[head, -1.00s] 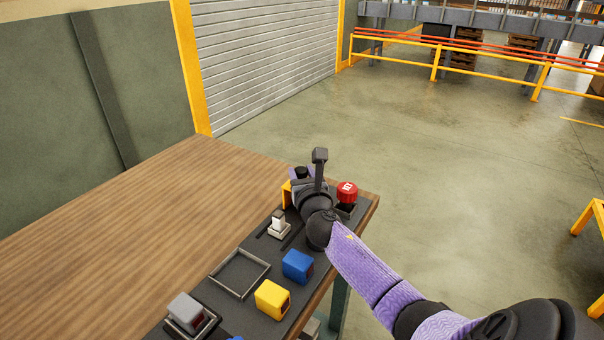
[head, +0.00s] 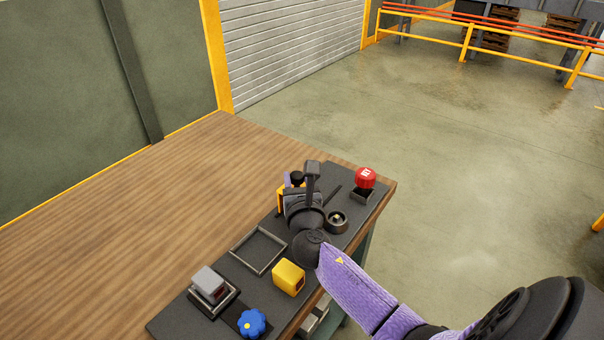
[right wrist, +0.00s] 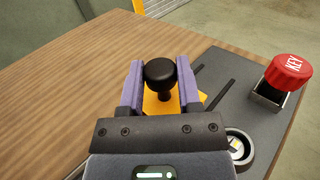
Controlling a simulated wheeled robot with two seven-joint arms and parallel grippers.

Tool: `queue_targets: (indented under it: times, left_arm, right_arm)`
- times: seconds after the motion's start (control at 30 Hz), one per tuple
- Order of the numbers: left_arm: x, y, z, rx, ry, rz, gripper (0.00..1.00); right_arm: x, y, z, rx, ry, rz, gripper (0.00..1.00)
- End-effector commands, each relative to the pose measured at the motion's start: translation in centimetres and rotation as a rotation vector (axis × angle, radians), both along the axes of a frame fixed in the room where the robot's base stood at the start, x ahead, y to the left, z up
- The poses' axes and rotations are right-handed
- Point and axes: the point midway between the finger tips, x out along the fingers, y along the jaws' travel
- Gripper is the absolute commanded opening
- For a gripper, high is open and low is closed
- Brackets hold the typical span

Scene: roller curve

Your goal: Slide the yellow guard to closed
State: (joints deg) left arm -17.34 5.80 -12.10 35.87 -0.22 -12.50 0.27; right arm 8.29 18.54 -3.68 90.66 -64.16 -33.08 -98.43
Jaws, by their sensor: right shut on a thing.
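The yellow guard (head: 280,199) shows as a small orange-yellow piece at the left of my right gripper in the head view, mostly hidden by the arm. In the right wrist view the guard (right wrist: 152,104) lies under a black knob (right wrist: 160,72). My right gripper (right wrist: 160,82) is shut on that knob, with one purple finger on each side of it. In the head view the knob (head: 297,177) shows just beyond the gripper (head: 293,180). Dark slots (right wrist: 215,92) run in the panel at the right of the guard. My left gripper is not in view.
The dark panel (head: 225,260) holds a red KEY button (head: 365,178), a round ringed fitting (head: 337,221), an empty square frame (head: 259,250), a yellow block (head: 289,278), a grey switch (head: 209,283) and a blue knob (head: 251,322). The wooden table (head: 130,225) is clear at left.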

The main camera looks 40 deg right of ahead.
Motion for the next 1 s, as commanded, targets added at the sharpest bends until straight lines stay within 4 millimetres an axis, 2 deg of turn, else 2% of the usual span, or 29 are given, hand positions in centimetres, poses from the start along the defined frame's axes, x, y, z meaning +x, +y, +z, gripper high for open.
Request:
queue_targets:
  times: [0.07,0.1,0.23,0.27,0.6,1.0]
  left_arm:
    - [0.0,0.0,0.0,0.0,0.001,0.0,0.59]
    - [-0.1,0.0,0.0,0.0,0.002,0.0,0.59]
    - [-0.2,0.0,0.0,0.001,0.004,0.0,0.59]
    - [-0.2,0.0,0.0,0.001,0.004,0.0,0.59]
    - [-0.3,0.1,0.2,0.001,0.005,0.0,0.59]
    - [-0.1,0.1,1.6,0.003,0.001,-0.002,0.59]
  right_arm:
    - [0.0,0.3,-0.3,0.004,0.006,0.008,0.0]
    - [0.0,0.3,-0.3,0.004,0.006,0.009,0.47]
    - [0.0,0.3,-0.3,0.004,0.005,0.007,0.75]
    - [0.0,0.2,-0.3,0.003,0.004,0.007,0.78]
    - [-0.5,0.5,-0.1,0.001,0.003,0.006,0.78]
    - [-7.8,4.5,-0.2,0.003,0.006,0.007,0.78]
